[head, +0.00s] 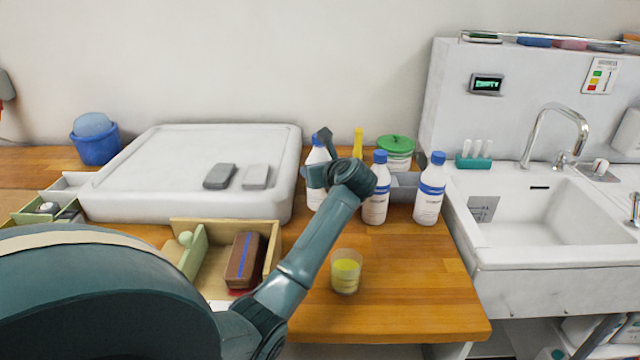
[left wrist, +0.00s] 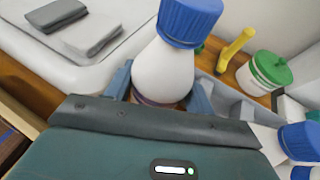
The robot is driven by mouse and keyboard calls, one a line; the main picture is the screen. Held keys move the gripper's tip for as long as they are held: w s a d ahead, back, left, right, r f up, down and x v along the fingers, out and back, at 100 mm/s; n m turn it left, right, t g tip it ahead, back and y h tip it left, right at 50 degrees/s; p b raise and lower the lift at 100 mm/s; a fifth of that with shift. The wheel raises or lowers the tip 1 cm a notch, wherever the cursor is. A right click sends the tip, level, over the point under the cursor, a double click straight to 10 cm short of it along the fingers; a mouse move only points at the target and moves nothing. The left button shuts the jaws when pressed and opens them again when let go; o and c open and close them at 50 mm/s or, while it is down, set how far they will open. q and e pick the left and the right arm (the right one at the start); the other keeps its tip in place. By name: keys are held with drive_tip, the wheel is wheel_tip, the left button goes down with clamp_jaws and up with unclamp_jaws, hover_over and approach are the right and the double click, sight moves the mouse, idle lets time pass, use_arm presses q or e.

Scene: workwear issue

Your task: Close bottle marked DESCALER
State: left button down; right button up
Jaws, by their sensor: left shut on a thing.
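Three white bottles with blue caps stand at the right of the bench in the head view: a left one (head: 315,157), a middle one (head: 375,203) and a right one (head: 429,203). The lettering is too small to read, so I cannot tell which is DESCALER. My left gripper (head: 318,174) is shut around the left bottle's body. In the left wrist view my gripper's fingers (left wrist: 160,97) sit on both sides of this bottle (left wrist: 163,70), below its shoulder. Its blue cap (left wrist: 190,20) sits on its neck; I cannot tell how tightly. My right gripper is not in view.
A cup of yellow liquid (head: 346,272) stands near the front. A wooden tray (head: 273,246) is left, a sink (head: 540,215) right. The front right bench is clear.

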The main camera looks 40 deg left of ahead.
use_arm(q)
drive_tip(key=shift+f, duration=1.8)
drive_tip(key=shift+f, duration=0.25)
drive_tip(key=c, duration=0.5)
unclamp_jaws()
drive_tip(key=shift+r, duration=0.25)
drive_tip(key=shift+s+d, duration=0.1)
drive_tip(key=shift+d, duration=0.2)
drive_tip(key=b+v, duration=0.1)
drive_tip(key=v, duration=1)
drive_tip(key=shift+s+d+r+b, duration=0.1)
drive_tip(key=shift+s+r+b, duration=0.05)
drive_tip(key=shift+s+b, duration=0.15)
